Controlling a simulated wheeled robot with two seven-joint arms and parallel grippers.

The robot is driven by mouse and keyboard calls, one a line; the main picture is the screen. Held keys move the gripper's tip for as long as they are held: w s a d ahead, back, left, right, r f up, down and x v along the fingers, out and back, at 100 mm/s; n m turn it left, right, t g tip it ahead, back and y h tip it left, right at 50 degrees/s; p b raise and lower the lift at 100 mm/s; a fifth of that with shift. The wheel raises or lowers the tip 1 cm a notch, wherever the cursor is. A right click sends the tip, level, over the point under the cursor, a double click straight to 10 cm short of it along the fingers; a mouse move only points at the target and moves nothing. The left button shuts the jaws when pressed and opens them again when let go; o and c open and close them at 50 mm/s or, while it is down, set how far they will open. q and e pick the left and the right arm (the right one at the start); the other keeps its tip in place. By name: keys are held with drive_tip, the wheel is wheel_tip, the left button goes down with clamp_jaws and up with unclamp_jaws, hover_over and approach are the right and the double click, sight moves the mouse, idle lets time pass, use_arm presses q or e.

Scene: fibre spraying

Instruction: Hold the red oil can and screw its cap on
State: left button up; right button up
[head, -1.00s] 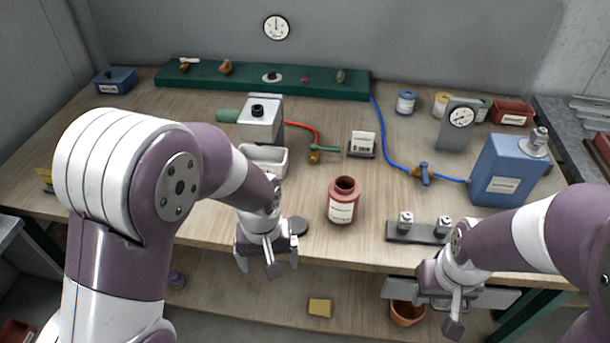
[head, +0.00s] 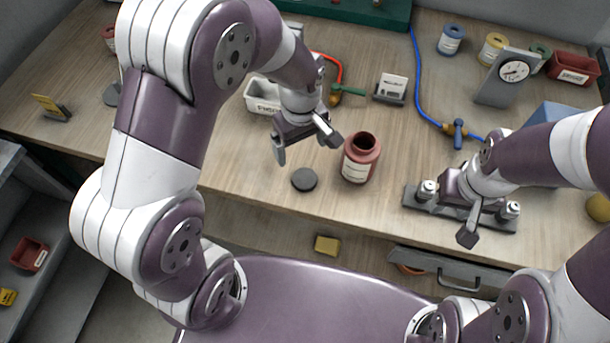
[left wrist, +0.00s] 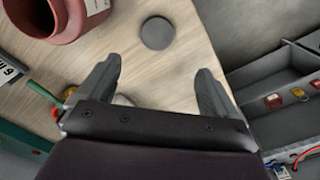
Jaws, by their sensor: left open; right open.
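The red oil can (head: 361,158) stands upright and open-topped on the wooden table, with a white label on its front. A dark round disc, which looks like its cap (head: 304,179), lies flat on the table just left of the can. My left gripper (head: 306,149) is open and empty, above the table to the left of the can. In the left wrist view the cap (left wrist: 158,33) lies beyond my open fingers (left wrist: 158,85), and part of the can (left wrist: 58,18) shows at upper left. My right gripper (head: 488,222) is open, over a dark rack of small fittings, right of the can.
The dark rack (head: 418,207) holds metal fittings near the table's front edge. A blue hose with a valve (head: 457,132) runs behind the can's right. A white bin (head: 263,95) stands behind my left gripper. The table front between cap and rack is clear.

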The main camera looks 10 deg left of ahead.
use_arm(q)
hover_over(305, 178)
drive_tip(key=f, duration=0.7)
drive_tip(key=shift+a+f+p, duration=0.1)
drive_tip(key=shift+a+p, duration=0.2)
drive_tip(key=shift+p, duration=0.05)
drive_tip(key=shift+s, duration=0.1)
drive_tip(key=shift+f, duration=0.15)
drive_tip(key=f, duration=0.1)
drive_tip(key=f+p, duration=0.1)
drive_tip(key=f, duration=0.3)
drive_tip(key=shift+d, duration=0.3)
drive_tip(key=shift+r, duration=0.1)
drive_tip(key=c, duration=1.1)
